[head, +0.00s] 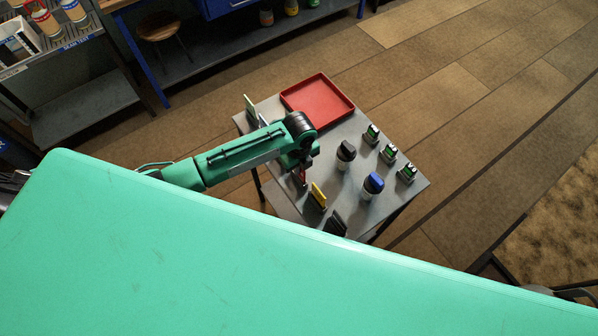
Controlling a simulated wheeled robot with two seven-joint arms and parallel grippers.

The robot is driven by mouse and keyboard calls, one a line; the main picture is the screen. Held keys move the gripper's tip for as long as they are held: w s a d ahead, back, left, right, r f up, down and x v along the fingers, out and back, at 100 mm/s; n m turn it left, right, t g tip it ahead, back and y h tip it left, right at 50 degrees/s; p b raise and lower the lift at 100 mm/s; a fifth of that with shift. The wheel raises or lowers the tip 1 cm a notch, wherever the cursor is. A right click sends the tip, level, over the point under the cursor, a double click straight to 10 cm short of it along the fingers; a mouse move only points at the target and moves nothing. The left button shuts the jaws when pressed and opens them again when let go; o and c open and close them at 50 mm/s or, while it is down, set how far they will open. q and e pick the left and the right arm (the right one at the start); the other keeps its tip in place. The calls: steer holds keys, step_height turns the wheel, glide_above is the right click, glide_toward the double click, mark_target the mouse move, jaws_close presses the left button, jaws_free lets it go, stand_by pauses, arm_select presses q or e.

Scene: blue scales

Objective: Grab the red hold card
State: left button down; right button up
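The red card (299,177) stands upright on the grey table, below the end of my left arm. Only a small part of it shows, as my wrist covers the rest. My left gripper (299,168) points down at the card, touching it or very close. Its fingers are too small and too hidden to tell whether they are open or shut on the card. My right gripper is not in view.
On the grey table (274,196), a yellow card (318,195) and a black card (336,223) stand near the red one. A pale green card (250,107) stands at the far left. A red tray (319,101), black-capped bottle (345,153), blue-capped bottle (372,184) and small green-topped items (388,153) share the table.

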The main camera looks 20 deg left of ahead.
arm_select(q)
steer(key=shift+r, duration=0.1)
steer(key=shift+w+r, duration=0.1)
steer(key=shift+r, duration=0.4)
step_height(320, 180, up, 19)
steer(key=b, duration=0.5)
